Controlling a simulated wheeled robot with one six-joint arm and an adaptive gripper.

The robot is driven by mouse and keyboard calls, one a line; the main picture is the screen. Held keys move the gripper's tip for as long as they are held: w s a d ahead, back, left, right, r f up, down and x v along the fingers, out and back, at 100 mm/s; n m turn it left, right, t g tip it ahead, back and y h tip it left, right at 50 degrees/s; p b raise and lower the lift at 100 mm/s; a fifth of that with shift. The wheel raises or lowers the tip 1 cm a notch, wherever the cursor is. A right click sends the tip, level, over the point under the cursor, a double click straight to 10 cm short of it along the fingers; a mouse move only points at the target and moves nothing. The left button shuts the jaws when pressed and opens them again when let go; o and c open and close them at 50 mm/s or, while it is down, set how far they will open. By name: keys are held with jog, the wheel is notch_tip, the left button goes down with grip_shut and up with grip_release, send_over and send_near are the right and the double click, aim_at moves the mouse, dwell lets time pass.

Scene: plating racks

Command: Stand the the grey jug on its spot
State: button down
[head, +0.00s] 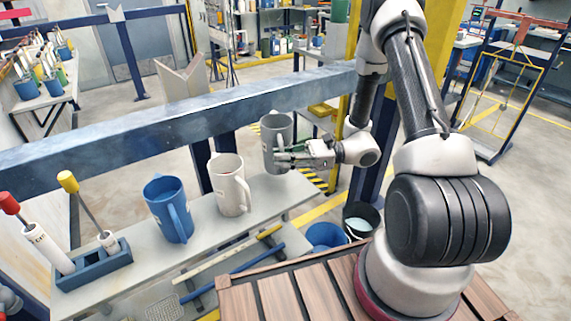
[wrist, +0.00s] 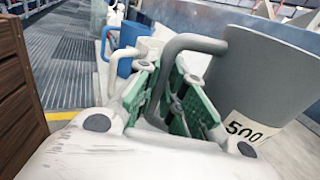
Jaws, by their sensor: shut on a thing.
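The grey jug (head: 277,138) is upright at the right end of the grey shelf (head: 290,188), to the right of the white jug. I cannot tell if its base touches the shelf or is slightly above it. My gripper (head: 286,158) is shut on its handle. In the wrist view the green-padded fingers of my gripper (wrist: 165,92) are on either side of the handle, and the grey jug (wrist: 262,80) shows a "500" label. The jug's spot is not visible as a mark.
A white jug (head: 229,186) and a blue jug (head: 166,212) stand in a row on the shelf. A blue holder (head: 95,270) with two long-handled tools is at its left end. A blue-grey beam (head: 200,118) runs behind the row. Buckets (head: 325,237) stand below right.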

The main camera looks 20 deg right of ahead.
jog(key=shift+s+d+f+n+g, duration=0.1)
jog(key=shift+s+f+n+g, duration=0.15)
jog(key=shift+s+g, duration=0.15)
jog(key=shift+s+d+f+n+g, duration=0.15)
jog(key=shift+s+n+g, duration=0.1)
jog(key=shift+s+g, duration=0.15)
jog(key=shift+d+f, duration=0.1)
jog(key=shift+f, duration=2.85)
jog(key=c, duration=1.4)
grip_release()
jog(key=shift+c, duration=0.2)
